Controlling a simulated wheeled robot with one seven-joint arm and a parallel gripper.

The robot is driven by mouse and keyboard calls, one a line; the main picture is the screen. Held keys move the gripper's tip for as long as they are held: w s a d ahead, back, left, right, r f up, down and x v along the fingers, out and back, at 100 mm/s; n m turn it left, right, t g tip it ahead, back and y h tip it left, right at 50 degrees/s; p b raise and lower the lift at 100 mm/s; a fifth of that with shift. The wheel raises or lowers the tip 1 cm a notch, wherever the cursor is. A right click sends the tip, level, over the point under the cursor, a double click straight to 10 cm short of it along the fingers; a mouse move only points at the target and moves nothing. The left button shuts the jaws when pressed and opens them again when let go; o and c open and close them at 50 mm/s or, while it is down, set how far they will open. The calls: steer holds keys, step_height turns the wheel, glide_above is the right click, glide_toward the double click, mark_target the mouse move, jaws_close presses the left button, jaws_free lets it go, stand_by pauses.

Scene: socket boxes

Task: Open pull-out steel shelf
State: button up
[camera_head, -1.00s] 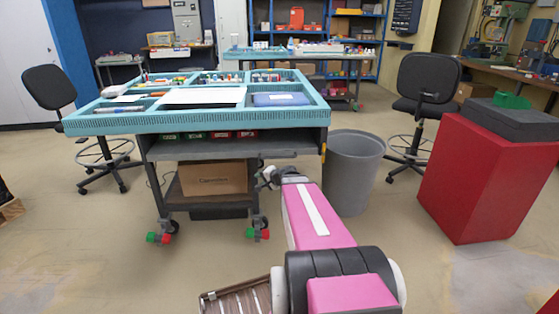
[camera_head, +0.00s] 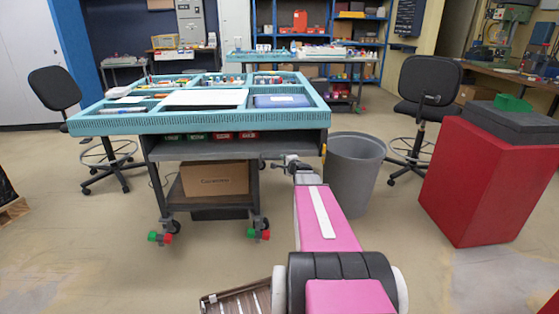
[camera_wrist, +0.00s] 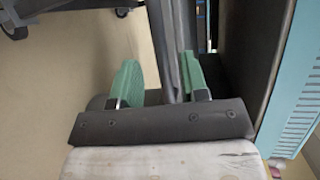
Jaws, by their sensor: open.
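The pull-out steel shelf (camera_head: 215,152) is a dark grey slab under the teal-topped workbench (camera_head: 200,124), in the head view. My gripper (camera_head: 288,163) is at the shelf's right front part, close to the bench leg. In the wrist view my gripper (camera_wrist: 159,62) is open, with its two green fingers apart. A dark steel bar (camera_wrist: 164,40), which looks like the shelf's front edge, runs between the fingers. The right finger is very near it; whether it touches I cannot tell. The left finger stands clear of it.
A grey bin (camera_head: 354,172) stands just right of the bench. A red cabinet (camera_head: 480,185) is at the right.

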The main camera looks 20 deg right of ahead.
mark_target(280, 159)
steer(key=x, duration=0.5)
steer(key=shift+w, duration=0.15)
jaws_close()
